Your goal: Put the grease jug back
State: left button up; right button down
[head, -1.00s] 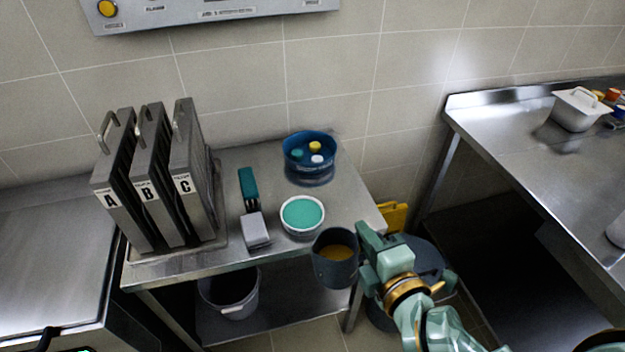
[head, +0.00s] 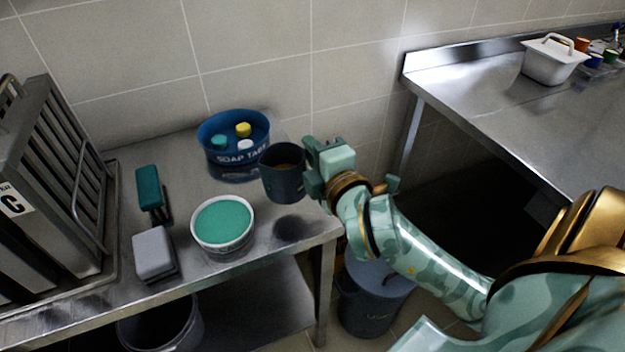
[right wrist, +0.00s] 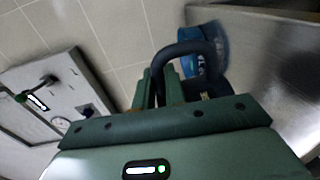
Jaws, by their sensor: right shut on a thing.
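The grease jug (head: 283,178) is a dark grey jug with brownish contents, held above the right end of the small steel table (head: 190,285). My right gripper (head: 312,172) is at the jug's right side, shut on its handle. In the right wrist view the dark handle (right wrist: 186,48) loops up between the fingers of my right gripper (right wrist: 165,88). A dark shadow lies on the table below the jug, so it looks raised. My left gripper is not in view.
A blue soap tabs tub (head: 235,160) stands just behind the jug. A white tub with a green top (head: 222,222) is to its front left. Two brushes (head: 153,252) and a rack of lettered panels (head: 50,200) stand further left. A grey bucket (head: 370,305) is on the floor.

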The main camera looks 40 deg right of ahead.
jog(key=shift+w+d+f+b, duration=0.2)
jog(key=shift+d+f, duration=0.25)
jog(key=shift+f, duration=0.2)
jog(key=shift+w+d+f+b, duration=0.2)
jog(key=shift+d+f, duration=0.25)
jog(key=shift+f, duration=0.15)
jog(key=f+b, duration=0.2)
jog(key=f, duration=0.1)
jog(key=shift+w+d+f, duration=0.1)
jog(key=shift+d+f, duration=0.1)
jog(key=shift+f, duration=0.1)
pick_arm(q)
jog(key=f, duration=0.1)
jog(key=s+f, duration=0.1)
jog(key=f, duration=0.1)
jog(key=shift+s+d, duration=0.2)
pick_arm(e)
jog(key=shift+r, duration=0.15)
jog(key=c, duration=1.5)
grip_release()
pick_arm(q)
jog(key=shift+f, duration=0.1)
pick_arm(e)
jog(key=shift+o, duration=0.2)
